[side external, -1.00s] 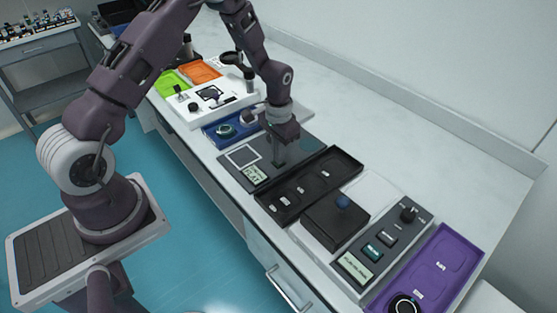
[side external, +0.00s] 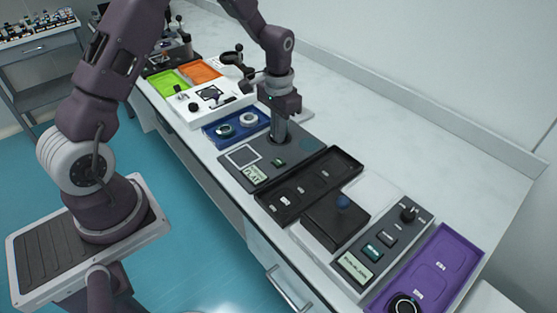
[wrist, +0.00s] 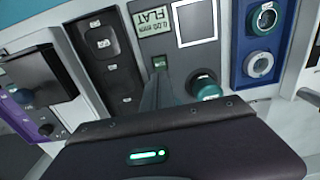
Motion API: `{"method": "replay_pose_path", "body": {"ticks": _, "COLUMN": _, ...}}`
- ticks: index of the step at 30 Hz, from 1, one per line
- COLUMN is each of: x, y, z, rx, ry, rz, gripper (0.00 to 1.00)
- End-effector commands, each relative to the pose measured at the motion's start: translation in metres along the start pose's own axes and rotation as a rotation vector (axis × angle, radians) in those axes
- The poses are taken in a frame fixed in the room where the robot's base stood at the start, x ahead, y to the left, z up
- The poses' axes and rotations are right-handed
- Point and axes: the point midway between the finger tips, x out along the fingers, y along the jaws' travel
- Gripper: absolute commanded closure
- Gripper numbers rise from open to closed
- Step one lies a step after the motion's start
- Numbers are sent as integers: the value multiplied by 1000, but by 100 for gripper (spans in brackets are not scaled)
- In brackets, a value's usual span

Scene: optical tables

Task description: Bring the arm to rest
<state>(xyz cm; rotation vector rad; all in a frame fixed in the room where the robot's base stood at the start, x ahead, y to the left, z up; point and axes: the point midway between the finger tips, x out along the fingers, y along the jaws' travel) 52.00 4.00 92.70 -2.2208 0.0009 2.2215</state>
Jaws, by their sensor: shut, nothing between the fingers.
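My gripper (side external: 280,134) is above the dark grey gauge unit (side external: 232,174) in the side view, pointing down with its fingers together and empty. In the wrist view the closed fingers show as a dark slab (wrist: 160,94) below the unit's small green button (wrist: 160,62). The button (side external: 279,162) is uncovered in the side view, and the fingers look clear of it. The unit's display (wrist: 152,20) reads FLAT, with figures above it that are hard to read.
A black tray (side external: 345,159) and a dark box (side external: 335,222) stand right of the unit, then a purple tray (side external: 448,236). A blue tray (side external: 232,138) and a white device (side external: 183,114) lie to the left. The bench behind is clear.

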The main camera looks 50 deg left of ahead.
Motion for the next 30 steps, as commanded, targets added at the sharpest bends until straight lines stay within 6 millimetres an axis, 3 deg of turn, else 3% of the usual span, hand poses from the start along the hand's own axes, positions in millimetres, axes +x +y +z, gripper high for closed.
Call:
{"method": "replay_pose_path", "body": {"ticks": 10, "x": -8, "y": 1, "z": 0, "rx": 0, "ry": 5, "rz": -2, "gripper": 100}}
{"method": "replay_pose_path", "body": {"ticks": 11, "x": -14, "y": 2, "z": 1, "rx": 1, "ry": 12, "rz": -4, "gripper": 100}}
{"method": "replay_pose_path", "body": {"ticks": 14, "x": -64, "y": 13, "z": 13, "rx": 4, "ry": 68, "rz": -20, "gripper": 100}}
{"method": "replay_pose_path", "body": {"ticks": 18, "x": -159, "y": 40, "z": 68, "rx": 6, "ry": 189, "rz": -42, "gripper": 100}}
{"method": "replay_pose_path", "body": {"ticks": 21, "x": -205, "y": 58, "z": 123, "rx": 4, "ry": 277, "rz": -44, "gripper": 100}}
{"method": "replay_pose_path", "body": {"ticks": 24, "x": -229, "y": 72, "z": 179, "rx": 2, "ry": 362, "rz": -36, "gripper": 100}}
{"method": "replay_pose_path", "body": {"ticks": 27, "x": -236, "y": 80, "z": 224, "rx": 0, "ry": 429, "rz": -20, "gripper": 100}}
{"method": "replay_pose_path", "body": {"ticks": 30, "x": -234, "y": 85, "z": 251, "rx": 0, "ry": 471, "rz": -7, "gripper": 100}}
